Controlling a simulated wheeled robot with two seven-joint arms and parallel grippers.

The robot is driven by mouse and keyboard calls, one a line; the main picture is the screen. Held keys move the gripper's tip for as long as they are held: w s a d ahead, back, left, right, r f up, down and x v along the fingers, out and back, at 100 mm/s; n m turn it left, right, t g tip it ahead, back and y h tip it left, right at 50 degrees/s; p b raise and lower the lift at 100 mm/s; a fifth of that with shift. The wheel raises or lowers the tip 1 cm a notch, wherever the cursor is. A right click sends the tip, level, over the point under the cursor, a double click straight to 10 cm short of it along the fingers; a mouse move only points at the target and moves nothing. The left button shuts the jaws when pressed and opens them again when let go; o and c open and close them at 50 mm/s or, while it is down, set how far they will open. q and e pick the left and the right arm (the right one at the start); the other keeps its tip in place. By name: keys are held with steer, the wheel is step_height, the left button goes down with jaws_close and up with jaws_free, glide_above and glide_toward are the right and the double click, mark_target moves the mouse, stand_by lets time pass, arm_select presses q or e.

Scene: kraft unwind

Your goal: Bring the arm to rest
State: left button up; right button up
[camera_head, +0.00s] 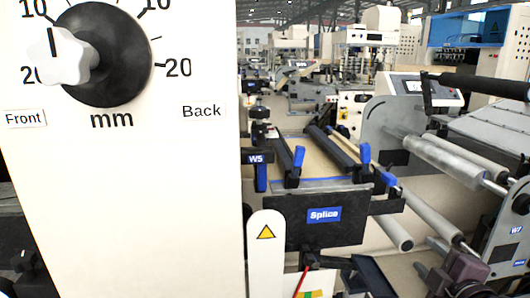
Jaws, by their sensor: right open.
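My right gripper (440,277) shows low at the right, dark and partly cut off by the bottom edge. It is open, and I see nothing held in it. It is in front of the lower rollers of the machine. My left gripper is not in view. A large cream panel (120,210) fills the left, close to me. It carries a black dial with a white knob (62,56), a mm scale, and the labels Front and Back.
A black plate marked Splice (322,228) stands at the centre, with blue levers (298,157) above it. Metal rollers (445,160) and a grey side plate (510,215) crowd the right. A cream post with a warning triangle (265,265) stands beside the panel.

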steer(key=s+a+f+m+g, duration=0.4)
steer(key=s+a+f, duration=0.15)
steer(key=f, duration=0.25)
steer(key=s+a+f+m+g+y, duration=0.1)
steer(key=s+a+f+m+g, duration=0.4)
steer(key=f, duration=0.4)
steer(key=s+a+f+m+g, duration=0.3)
steer(key=s+a+f+g, duration=0.1)
steer(key=s+f, duration=0.35)
step_height(320, 180, down, 24)
steer(key=s+p, duration=0.1)
steer(key=p, duration=0.2)
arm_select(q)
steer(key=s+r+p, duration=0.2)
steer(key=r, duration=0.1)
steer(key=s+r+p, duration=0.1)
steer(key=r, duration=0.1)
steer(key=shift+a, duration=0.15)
arm_select(e)
steer(key=s+d+f+g, duration=0.1)
steer(key=s+d+f, duration=0.1)
steer(key=s+f, duration=0.6)
steer(key=s+d+f+g, duration=0.1)
steer(key=s+d+f, duration=0.1)
steer(key=s+f, duration=0.7)
steer(key=s, duration=0.3)
steer(key=shift+s+f, duration=0.25)
steer(key=shift+f, duration=0.05)
